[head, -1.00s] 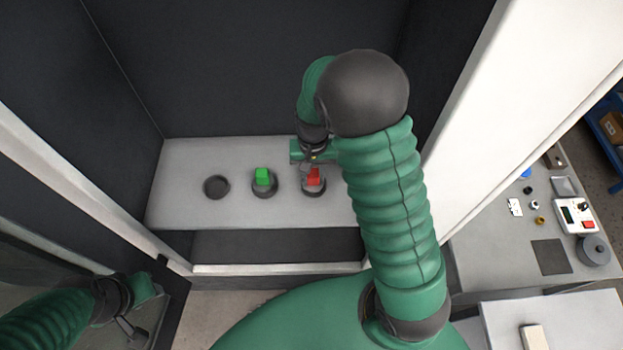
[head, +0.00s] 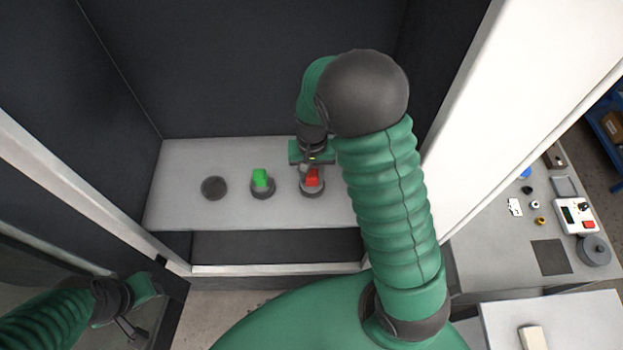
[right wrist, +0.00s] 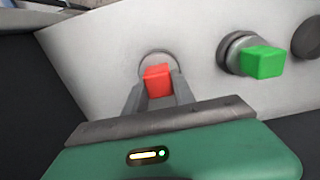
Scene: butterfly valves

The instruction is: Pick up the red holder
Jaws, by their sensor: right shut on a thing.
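The red holder (head: 312,178) stands in a round grey seat at the right of the light grey shelf (head: 180,157). It also shows in the right wrist view (right wrist: 157,80), between the two grey fingers. My right gripper (head: 311,172) is shut on the red holder, which appears still at its seat; the wrist view hides the holder's lower part. My left gripper (head: 128,322) is far off at the lower left, away from the shelf; its fingers are too small to tell their state.
A green holder (head: 261,178) stands in a round seat left of the red one and also shows in the wrist view (right wrist: 263,62). An empty-looking dark round seat (head: 214,188) lies further left. Dark walls enclose the shelf. A side table (head: 500,250) with small parts is at the right.

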